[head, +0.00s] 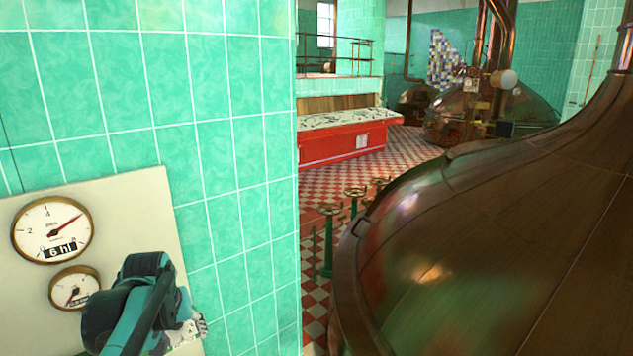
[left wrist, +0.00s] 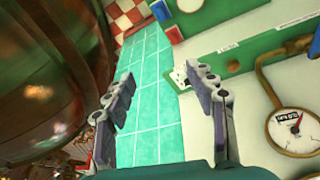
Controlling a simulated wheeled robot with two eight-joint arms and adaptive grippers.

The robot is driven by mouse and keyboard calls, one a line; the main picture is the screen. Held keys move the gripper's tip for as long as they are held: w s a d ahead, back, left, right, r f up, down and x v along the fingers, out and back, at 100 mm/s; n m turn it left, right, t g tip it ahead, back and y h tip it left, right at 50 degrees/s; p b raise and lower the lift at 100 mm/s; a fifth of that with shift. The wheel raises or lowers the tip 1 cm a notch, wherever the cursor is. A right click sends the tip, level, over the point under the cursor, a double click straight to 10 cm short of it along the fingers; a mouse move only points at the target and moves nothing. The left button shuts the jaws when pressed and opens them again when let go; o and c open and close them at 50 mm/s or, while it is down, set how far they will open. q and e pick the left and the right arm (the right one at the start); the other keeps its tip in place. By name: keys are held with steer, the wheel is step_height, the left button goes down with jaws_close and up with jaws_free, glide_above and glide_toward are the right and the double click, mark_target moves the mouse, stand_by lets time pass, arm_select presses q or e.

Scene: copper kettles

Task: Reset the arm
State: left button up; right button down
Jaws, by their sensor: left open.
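My left arm shows at the lower left of the head view, in front of the gauge panel. Its gripper (head: 194,328) is partly hidden behind the dark teal wrist. In the left wrist view my left gripper (left wrist: 163,80) has its two grey fingers spread wide apart, with nothing between them. Teal tiles and the edge of the pale panel show behind the fingers. My right gripper is not in either view.
The pale panel (head: 130,205) carries a large gauge (head: 52,231) and a smaller gauge (head: 74,287). A big copper kettle (head: 480,250) fills the right. Green-stemmed valve wheels (head: 328,240) stand between wall and kettle. A red cabinet (head: 330,146) stands farther back.

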arm_select(q)
steer(key=s+d+f+m+t+b, duration=0.1)
steer(key=s+d+f+m+b, duration=0.1)
steer(key=s+d+f, duration=0.3)
steer(key=s+d+f+m+t+h+b, duration=0.1)
steer(key=s+d+f+m+t+b, duration=0.1)
steer(key=s+d+f, duration=0.4)
steer(key=s+f, duration=0.3)
steer(key=s, duration=0.3)
steer(key=shift+s+d+m, duration=0.2)
steer(key=shift+s+m, duration=0.1)
steer(key=shift+f, duration=0.1)
